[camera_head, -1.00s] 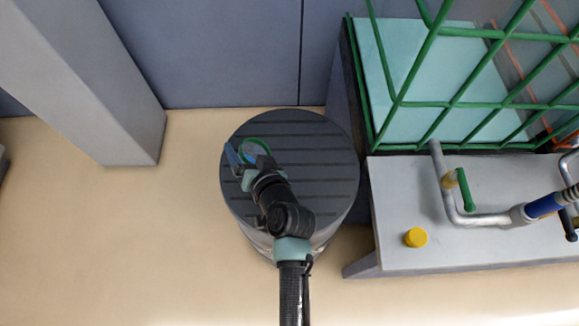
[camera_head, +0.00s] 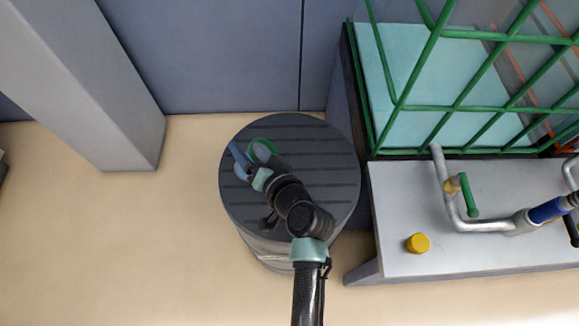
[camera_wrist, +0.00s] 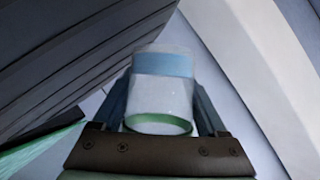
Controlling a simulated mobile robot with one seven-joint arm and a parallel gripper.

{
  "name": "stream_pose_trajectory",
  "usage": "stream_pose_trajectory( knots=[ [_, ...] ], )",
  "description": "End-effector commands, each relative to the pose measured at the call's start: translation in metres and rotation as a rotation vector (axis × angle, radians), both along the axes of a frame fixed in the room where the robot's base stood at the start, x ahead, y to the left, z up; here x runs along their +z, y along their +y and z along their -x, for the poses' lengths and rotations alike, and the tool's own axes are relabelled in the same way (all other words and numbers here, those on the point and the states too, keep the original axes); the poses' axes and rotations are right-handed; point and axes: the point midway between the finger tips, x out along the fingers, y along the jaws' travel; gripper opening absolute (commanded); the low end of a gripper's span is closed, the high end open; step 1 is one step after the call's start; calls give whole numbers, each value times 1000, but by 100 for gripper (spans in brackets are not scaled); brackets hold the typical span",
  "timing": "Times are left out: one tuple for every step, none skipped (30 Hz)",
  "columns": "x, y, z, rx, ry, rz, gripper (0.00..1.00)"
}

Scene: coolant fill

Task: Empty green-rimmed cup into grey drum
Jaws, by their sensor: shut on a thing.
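The green-rimmed cup (camera_head: 262,141) shows mostly as its green ring above the left part of the grey drum (camera_head: 320,170). In the wrist view the pale cup (camera_wrist: 160,90) has a blue band, with its green rim on the near side. My gripper (camera_head: 250,160) is shut on it, one finger on each side. The cup looks tilted, but I cannot tell how far. The drum's dark slatted top also shows at upper left in the wrist view (camera_wrist: 75,55). The cup's contents and its height above the drum are not clear.
A grey bench (camera_head: 400,210) at right carries a bent pipe (camera_head: 450,195) with a green-handled valve and a yellow cap (camera_head: 418,243). A green cage (camera_head: 440,100) stands behind it. A grey pillar (camera_head: 110,90) is at left. The floor left of the drum is clear.

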Motion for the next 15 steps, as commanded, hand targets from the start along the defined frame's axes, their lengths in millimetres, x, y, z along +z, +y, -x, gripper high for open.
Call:
stream_pose_trajectory(
  knots=[
    [0, -1, 0, -1, 1, -7, 18],
    [1, -1, 0, -1, 1, -10, 18],
    [1, -1, 0, -1, 4, -15, 18],
    [1, -1, 0, -1, 4, -20, 18],
    [1, -1, 0, 0, 6, -24, 18],
    [2, -1, 0, -1, 8, -29, 18],
    [2, -1, 0, -1, 8, -33, 18],
    [2, -1, 0, -1, 10, -37, 18],
    [2, -1, 0, -1, 11, -42, 18],
    [2, -2, 0, -1, 12, -46, 18],
    [3, -2, 0, -1, 13, -49, 18],
    [3, -2, -1, 0, 15, -55, 18],
    [3, -2, -1, -1, 16, -59, 18],
    [4, -2, -1, -1, 17, -64, 18],
    [4, -2, -1, -1, 18, -69, 18]
  ],
)
